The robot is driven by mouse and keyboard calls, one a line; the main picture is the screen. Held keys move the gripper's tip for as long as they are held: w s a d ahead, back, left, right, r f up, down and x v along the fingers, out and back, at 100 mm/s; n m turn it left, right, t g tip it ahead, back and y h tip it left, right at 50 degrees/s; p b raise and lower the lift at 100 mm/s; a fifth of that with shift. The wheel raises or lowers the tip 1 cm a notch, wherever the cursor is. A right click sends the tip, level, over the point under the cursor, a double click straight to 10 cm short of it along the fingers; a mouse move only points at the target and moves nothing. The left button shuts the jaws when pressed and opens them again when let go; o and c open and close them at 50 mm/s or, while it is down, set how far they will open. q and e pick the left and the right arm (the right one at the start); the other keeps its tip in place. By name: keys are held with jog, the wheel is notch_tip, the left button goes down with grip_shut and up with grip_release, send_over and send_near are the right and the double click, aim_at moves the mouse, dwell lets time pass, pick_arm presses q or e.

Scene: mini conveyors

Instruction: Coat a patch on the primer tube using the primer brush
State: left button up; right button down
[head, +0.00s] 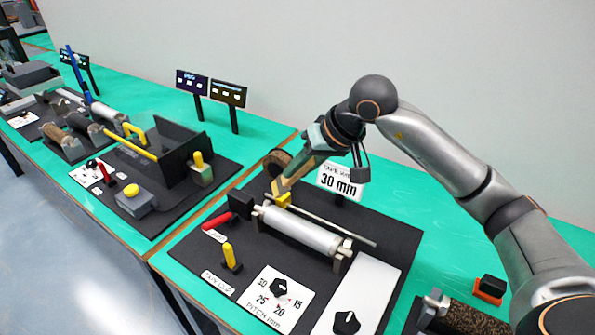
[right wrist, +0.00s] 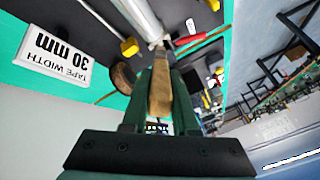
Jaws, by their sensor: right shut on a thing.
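A pale grey tube (head: 300,232) lies level between end supports on a black board; its near end also shows in the right wrist view (right wrist: 141,18). I take it for the primer tube, but no label confirms this. My right gripper (head: 284,184) is above the tube's far left end, pointing down and left. In the right wrist view its green fingers (right wrist: 159,92) are shut on a tan, flat-sided handle (right wrist: 160,88), likely the primer brush. Its tip lies close to the tube end; I cannot tell whether they touch. My left gripper is not in view.
A yellow block (head: 282,201) and thin rod (head: 345,227) lie behind the tube. A red lever (head: 218,221), yellow lever (head: 231,257) and pitch dial (head: 279,288) stand in front. A brown roll (head: 277,162) and tape-width sign (head: 340,180) are behind. Another station (head: 170,152) fills the left.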

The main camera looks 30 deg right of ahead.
jog(key=shift+r+p, duration=0.6)
jog(key=shift+r, duration=0.85)
jog(key=shift+s+f, duration=0.1)
